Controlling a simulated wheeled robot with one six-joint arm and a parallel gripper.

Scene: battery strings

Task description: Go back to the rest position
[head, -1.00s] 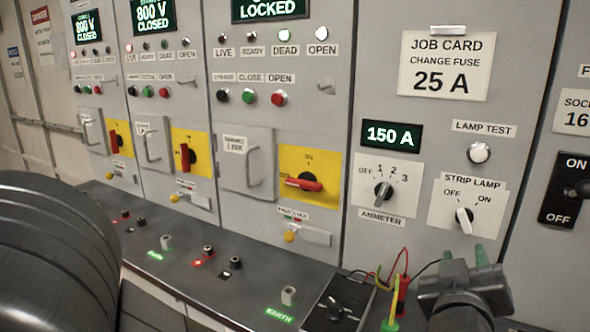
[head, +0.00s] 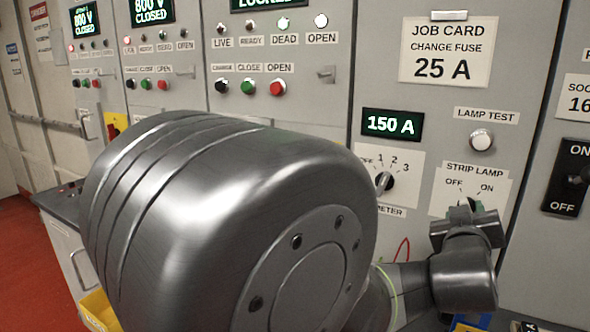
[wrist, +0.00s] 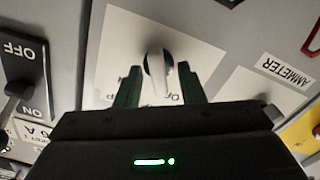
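My gripper (head: 470,215) is in front of the strip lamp switch plate (head: 470,183) in the head view, and its body hides most of that switch's knob. In the wrist view my gripper (wrist: 160,69) has its two green fingers apart. The white strip lamp knob (wrist: 157,66) shows between them, with a visible gap on each side. Whether the fingers are still around the knob or just short of it I cannot tell. Nothing is held. My large grey arm link fills the middle of the head view.
The ammeter switch (head: 384,181) is left of the gripper, and the black ON/OFF switch (head: 570,178) is to the right. The lamp test button (head: 481,140) and job card (head: 448,50) are above. My arm hides most of the bench (head: 62,200) and the fuse handles.

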